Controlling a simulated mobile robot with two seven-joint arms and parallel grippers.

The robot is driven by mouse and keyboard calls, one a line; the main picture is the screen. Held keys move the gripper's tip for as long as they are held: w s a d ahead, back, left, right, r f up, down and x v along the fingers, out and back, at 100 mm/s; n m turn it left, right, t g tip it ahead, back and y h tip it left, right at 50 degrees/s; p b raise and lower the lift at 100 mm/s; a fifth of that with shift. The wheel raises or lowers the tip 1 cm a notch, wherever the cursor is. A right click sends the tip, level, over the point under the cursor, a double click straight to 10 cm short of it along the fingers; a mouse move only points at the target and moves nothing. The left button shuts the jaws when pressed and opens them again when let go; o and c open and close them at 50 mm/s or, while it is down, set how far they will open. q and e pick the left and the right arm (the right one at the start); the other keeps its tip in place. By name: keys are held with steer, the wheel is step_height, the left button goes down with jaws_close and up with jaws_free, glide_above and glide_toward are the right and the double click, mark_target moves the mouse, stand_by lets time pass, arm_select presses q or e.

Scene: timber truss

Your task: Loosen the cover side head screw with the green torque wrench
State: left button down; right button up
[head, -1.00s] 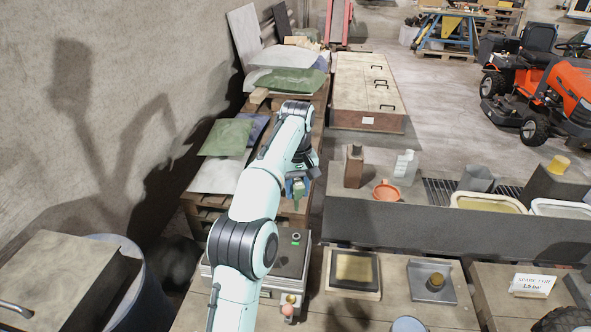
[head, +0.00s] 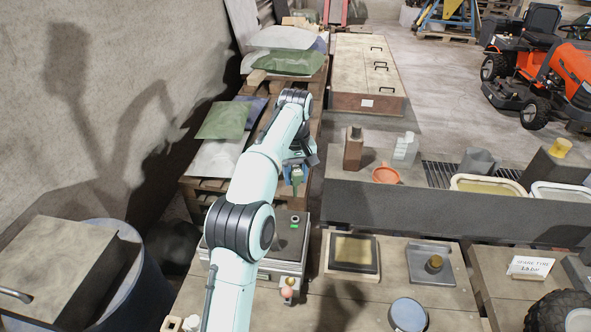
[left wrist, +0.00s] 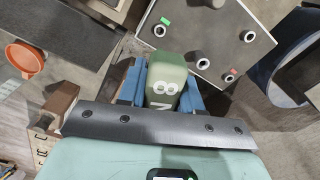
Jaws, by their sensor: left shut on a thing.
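My left gripper (head: 297,172) is shut on the green torque wrench (left wrist: 168,72), whose top with light "8 N" lettering faces the left wrist camera. Blue fingers press on both sides of it. In the head view the wrench hangs below the gripper, above and behind a grey cover plate (head: 289,246). In the left wrist view this plate (left wrist: 218,42) lies beyond the wrench and carries several ring-shaped screw heads, one (left wrist: 159,31) near a green mark and one (left wrist: 229,78) near a red mark. The wrench's lower end is hidden. My right gripper is not in view.
A square pad (head: 353,252) and a metal plate with a knob (head: 432,265) lie right of the cover. Behind them stand a brown bottle (head: 353,150), a grey jug (head: 404,148) and an orange funnel (head: 385,174). A blue barrel (head: 135,280) stands at left.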

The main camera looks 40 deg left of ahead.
mark_target(295, 193)
arm_select(q)
steer(key=shift+f+b, duration=1.35)
steer(key=shift+f, duration=3.05)
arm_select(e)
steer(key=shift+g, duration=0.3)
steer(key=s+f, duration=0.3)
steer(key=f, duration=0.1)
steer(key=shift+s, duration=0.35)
arm_select(q)
steer(key=shift+p, duration=0.35)
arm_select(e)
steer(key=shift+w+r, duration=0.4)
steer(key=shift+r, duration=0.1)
arm_select(q)
steer(key=shift+f, duration=0.2)
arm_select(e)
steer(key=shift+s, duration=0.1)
arm_select(q)
steer(key=shift+f+b, duration=0.35)
steer(key=shift+f, duration=0.65)
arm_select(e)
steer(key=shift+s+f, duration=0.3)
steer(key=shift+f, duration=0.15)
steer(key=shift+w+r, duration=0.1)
